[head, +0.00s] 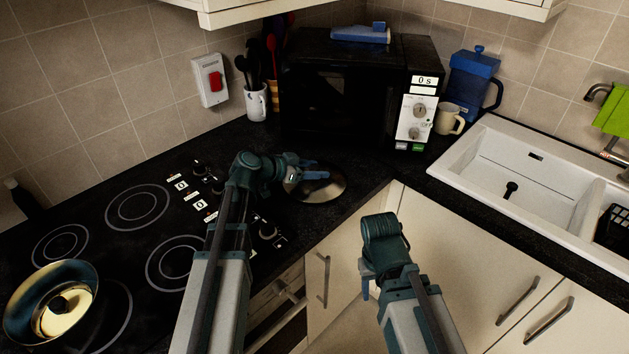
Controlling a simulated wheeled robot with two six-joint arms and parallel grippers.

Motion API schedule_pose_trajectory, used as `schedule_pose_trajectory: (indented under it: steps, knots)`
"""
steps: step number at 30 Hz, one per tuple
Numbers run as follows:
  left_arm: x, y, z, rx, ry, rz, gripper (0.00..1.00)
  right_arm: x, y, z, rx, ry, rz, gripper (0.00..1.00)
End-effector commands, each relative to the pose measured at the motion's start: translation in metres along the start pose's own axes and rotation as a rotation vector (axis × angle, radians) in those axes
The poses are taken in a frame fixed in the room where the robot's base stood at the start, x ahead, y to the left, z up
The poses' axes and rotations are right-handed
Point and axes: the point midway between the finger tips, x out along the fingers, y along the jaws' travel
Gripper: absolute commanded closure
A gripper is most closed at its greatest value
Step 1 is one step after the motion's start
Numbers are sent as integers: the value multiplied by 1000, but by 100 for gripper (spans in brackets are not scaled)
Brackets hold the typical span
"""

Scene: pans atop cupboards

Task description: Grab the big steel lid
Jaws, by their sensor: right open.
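A round steel lid (328,190) lies on the dark worktop in front of the microwave, right of the hob. My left gripper (317,172) is over the lid's middle, its bluish fingers pointing right. The fingers and wrist hide the lid's centre, so I cannot tell whether they grip a knob or only hover above it. My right gripper (368,290) is open, in front of the cupboard doors below the worktop edge and apart from the lid; its fingers are partly hidden by its own body.
A shiny gold-toned round lid or pan (72,279) with a dark middle sits on the hob (108,232) at lower left. The black microwave (335,92) stands behind the steel lid. A utensil mug (255,104), a cream mug (447,120) and the white sink (528,185) are nearby.

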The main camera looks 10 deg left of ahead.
Motion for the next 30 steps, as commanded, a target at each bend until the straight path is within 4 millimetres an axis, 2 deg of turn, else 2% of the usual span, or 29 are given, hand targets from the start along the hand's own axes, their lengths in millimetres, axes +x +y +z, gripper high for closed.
schedule_pose_trajectory:
  steps: [1, 9, 22, 30]
  knots:
    - [0, 0, 0, 0, 0, 0, 50, 0, 0, 0, 0, 0, 0, 50]
    - [0, 0, 0, 0, 0, 0, 99, 0, 0, 0, 0, 0, 0, 50]
    - [-1, 0, -2, 0, 1, 0, 100, -2, 0, 0, 0, 0, 0, 50]
    - [-11, 0, -22, 0, 1, 0, 100, -24, 2, 1, 0, 0, 0, 50]
